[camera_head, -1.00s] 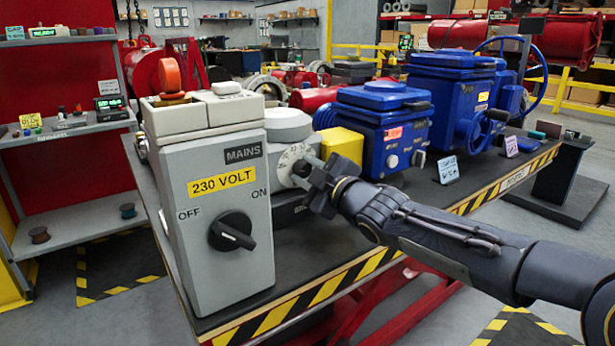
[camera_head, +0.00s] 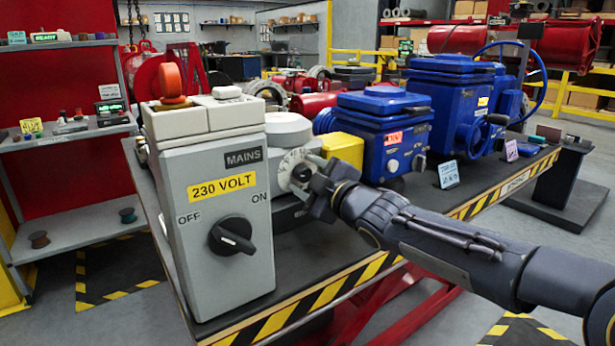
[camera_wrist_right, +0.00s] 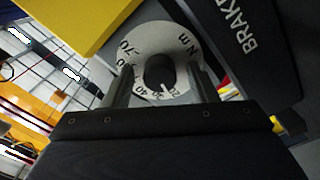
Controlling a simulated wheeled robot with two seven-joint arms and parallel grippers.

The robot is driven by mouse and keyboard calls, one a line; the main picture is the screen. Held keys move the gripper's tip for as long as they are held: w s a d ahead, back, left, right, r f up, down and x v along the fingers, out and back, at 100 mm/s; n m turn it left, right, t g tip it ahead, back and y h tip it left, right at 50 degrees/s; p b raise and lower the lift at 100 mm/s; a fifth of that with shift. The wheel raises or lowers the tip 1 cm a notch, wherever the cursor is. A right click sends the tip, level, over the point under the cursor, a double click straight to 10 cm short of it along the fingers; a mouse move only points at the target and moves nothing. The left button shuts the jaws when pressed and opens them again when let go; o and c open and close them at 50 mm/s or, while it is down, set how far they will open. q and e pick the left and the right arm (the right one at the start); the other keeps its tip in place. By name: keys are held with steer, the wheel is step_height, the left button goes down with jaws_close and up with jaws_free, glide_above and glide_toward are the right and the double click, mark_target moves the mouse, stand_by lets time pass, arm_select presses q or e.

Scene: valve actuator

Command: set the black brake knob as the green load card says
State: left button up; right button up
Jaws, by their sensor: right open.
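The black brake knob (camera_wrist_right: 160,75) shows in the right wrist view at the centre of a pale round dial (camera_wrist_right: 182,42) marked "N m". A white mark at the knob's lower edge points between the low numbers, near 40; the exact reading is too small to tell. A "BRAKE" label (camera_wrist_right: 237,22) is beside it. My right gripper (camera_wrist_right: 161,88) is open, with one finger on each side of the knob; I cannot tell whether they touch it. In the head view my right gripper (camera_head: 318,182) is at the dial (camera_head: 294,163). I cannot surely identify the green load card.
The grey mains box (camera_head: 217,215) with its OFF/ON switch stands left of the gripper. A yellow block (camera_head: 344,147) and blue actuators (camera_head: 380,130) stand behind. Light blue (camera_head: 448,174) and purple (camera_head: 511,150) cards stand on the striped bench. A shelf (camera_head: 75,212) is at left.

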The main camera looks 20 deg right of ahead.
steer(key=p+v, duration=0.2)
steer(key=v, duration=0.5)
steer(key=shift+s, duration=0.4)
steer(key=shift+d, duration=0.15)
